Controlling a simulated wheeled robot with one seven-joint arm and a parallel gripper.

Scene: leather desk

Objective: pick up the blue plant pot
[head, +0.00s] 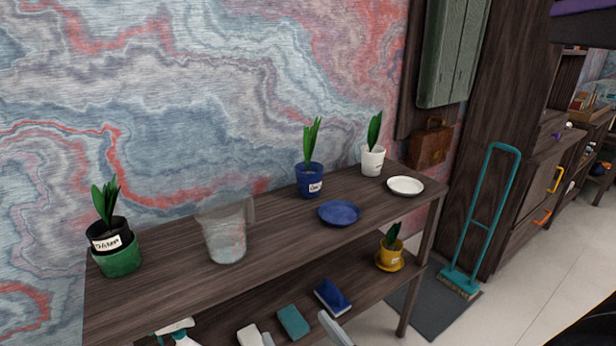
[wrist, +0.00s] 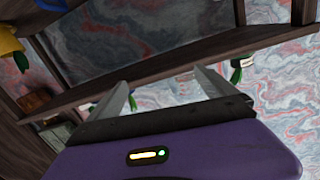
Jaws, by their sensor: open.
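The blue plant pot (head: 310,181) stands upright on the top shelf, with a white label and a green plant. A blue saucer (head: 339,213) lies in front of it, apart from it. In the wrist view, which looks upside down, my gripper (wrist: 161,78) is open, with two grey fingers spread and nothing between them. Its fingers are in front of the shelf board, and the blue pot itself cannot be made out there. My fingertips seem to show at the bottom of the head view, below and in front of the top shelf, away from the pot.
A white pot (head: 373,161) and white saucer (head: 405,186) stand right of the blue pot. A clear jug (head: 226,235) and a black pot (head: 110,236) in a green holder stand left. A yellow pot (head: 389,257) and sponges are on the lower shelf. The wall is close behind.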

